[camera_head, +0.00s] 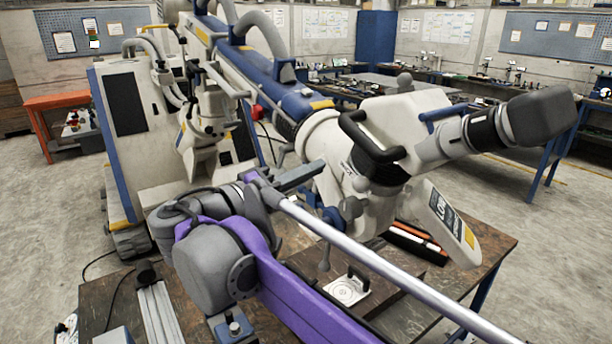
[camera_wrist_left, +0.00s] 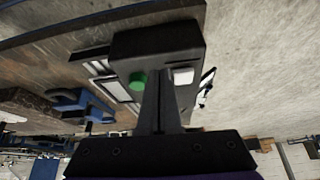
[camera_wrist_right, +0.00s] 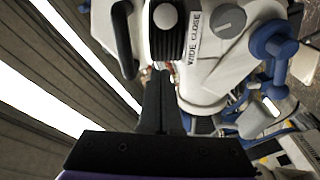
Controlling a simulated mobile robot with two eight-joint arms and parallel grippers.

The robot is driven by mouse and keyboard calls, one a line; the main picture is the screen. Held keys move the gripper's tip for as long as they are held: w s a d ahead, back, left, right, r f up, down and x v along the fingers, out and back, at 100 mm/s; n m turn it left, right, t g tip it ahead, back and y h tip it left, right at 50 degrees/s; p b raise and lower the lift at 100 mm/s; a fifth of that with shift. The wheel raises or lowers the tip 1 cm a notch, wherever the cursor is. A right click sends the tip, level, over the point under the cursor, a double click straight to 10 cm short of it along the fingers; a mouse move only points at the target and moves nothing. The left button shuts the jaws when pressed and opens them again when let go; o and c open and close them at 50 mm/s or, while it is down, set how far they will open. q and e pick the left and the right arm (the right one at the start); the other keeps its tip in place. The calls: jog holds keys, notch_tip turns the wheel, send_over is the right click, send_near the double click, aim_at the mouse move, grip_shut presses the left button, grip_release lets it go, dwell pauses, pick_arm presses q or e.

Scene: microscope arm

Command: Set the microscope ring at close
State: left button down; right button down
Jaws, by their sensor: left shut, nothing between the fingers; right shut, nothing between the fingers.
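The microscope head (camera_head: 375,165), white with black handles, hangs over the table on its thick arm. In the right wrist view, a dark ribbed ring with a pale front (camera_wrist_right: 168,16) sits beside a "WIDE CLOSE" label (camera_wrist_right: 194,38). A grey round dial (camera_wrist_right: 228,20) is right of the label. I cannot tell the ring's setting. My right gripper (camera_head: 318,166) is shut and empty, pointing at the microscope head. In its wrist view the fingertips (camera_wrist_right: 160,74) appear just below the ring; contact is unclear. My left gripper (camera_wrist_left: 160,70) is shut and empty, near a dark box with a green button (camera_wrist_left: 138,80).
The white microscope stand (camera_head: 130,150) is behind on the left. Open concrete floor (camera_head: 560,235) lies to the right.

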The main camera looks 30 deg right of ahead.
jog(key=s+d+f, duration=0.1)
jog(key=s+d, duration=0.1)
jog(key=d, duration=0.3)
jog(key=shift+d+f, duration=0.2)
jog(key=shift+d, duration=0.2)
jog(key=shift+s, duration=0.2)
